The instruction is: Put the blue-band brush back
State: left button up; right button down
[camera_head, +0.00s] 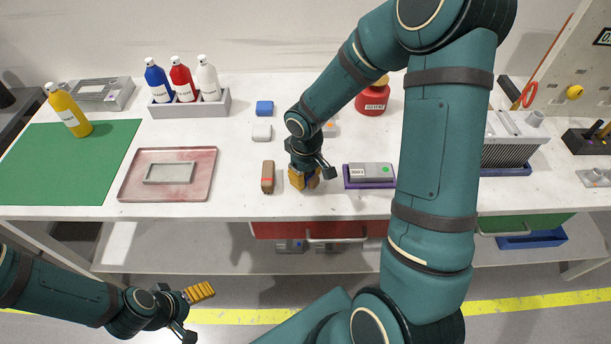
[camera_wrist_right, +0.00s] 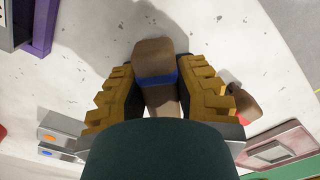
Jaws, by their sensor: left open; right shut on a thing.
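The blue-band brush (camera_wrist_right: 155,60) has a brown wooden body with a blue band across it. In the right wrist view it stands between the yellow fingers of my right gripper (camera_wrist_right: 158,88), which is shut on it. In the head view my right gripper (camera_head: 304,180) points down near the table's front edge and mostly hides this brush. I cannot tell whether the brush touches the table. A second brown brush (camera_head: 267,177) lies just left of it; in the wrist view it shows a red band (camera_wrist_right: 242,118). My left gripper (camera_head: 203,292) is open and empty, low in front of the table.
A purple tray with a grey device (camera_head: 370,173) is close on the right. A reddish tray (camera_head: 202,187) and a green mat (camera_head: 105,160) are left. Bottles stand in a grey rack (camera_head: 222,104) at the back.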

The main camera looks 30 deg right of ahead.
jog(key=shift+f, duration=0.15)
jog(key=c, duration=0.9)
grip_release()
jog(key=shift+o, duration=0.2)
jog(key=shift+r, duration=0.35)
notch_tip(320, 180, up, 12)
jog(key=p, duration=0.2)
jog(key=shift+f+p, duration=0.2)
jog(key=shift+p, duration=0.2)
